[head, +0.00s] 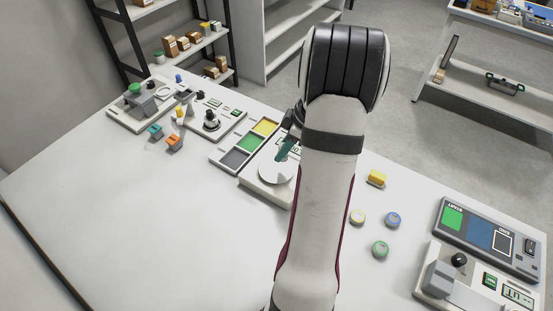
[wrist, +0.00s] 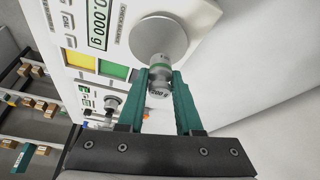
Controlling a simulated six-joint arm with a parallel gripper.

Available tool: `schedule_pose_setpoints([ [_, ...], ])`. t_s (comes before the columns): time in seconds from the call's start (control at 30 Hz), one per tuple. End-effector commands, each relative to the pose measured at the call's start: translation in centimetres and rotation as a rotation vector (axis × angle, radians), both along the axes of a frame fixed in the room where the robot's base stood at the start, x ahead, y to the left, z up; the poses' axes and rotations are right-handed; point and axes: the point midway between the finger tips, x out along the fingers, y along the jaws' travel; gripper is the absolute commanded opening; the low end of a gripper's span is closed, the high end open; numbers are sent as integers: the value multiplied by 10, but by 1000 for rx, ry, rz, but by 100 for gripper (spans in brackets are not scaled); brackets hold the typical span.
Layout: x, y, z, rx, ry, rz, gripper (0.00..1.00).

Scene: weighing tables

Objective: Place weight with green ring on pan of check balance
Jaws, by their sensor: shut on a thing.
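My gripper (wrist: 161,78) has its teal fingers shut on a metal weight (wrist: 158,91) with a green band and a "200 g" marking. The check balance's round pan (wrist: 142,38) lies beyond the weight in the wrist view, and the weight overlaps its edge there. I cannot tell whether weight and pan touch. The display (wrist: 97,27) shows zeros where it is visible. In the head view the pan (head: 272,173) shows beside my arm, with the gripper (head: 287,150) just above it; the weight is not clearly visible there.
Round pieces ringed yellow (head: 358,217), blue (head: 393,219) and green (head: 380,249) lie right of my arm, near a yellow block (head: 377,178). A coloured tray (head: 238,158) adjoins the balance. Other instruments stand at the back left (head: 212,125) and right (head: 475,275). The left front table is clear.

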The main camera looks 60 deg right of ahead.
Motion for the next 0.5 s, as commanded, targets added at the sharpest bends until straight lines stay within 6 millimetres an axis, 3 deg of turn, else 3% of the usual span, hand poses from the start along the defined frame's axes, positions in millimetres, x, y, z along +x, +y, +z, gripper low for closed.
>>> schedule_pose_setpoints([
  [0.1, 17, 2, -11, 0, 0, 0, 0],
  [0.3, 20, 2, -47, 2, 1, -3, 0],
  [0.5, 20, 1, -52, -1, 0, -4, 0],
])
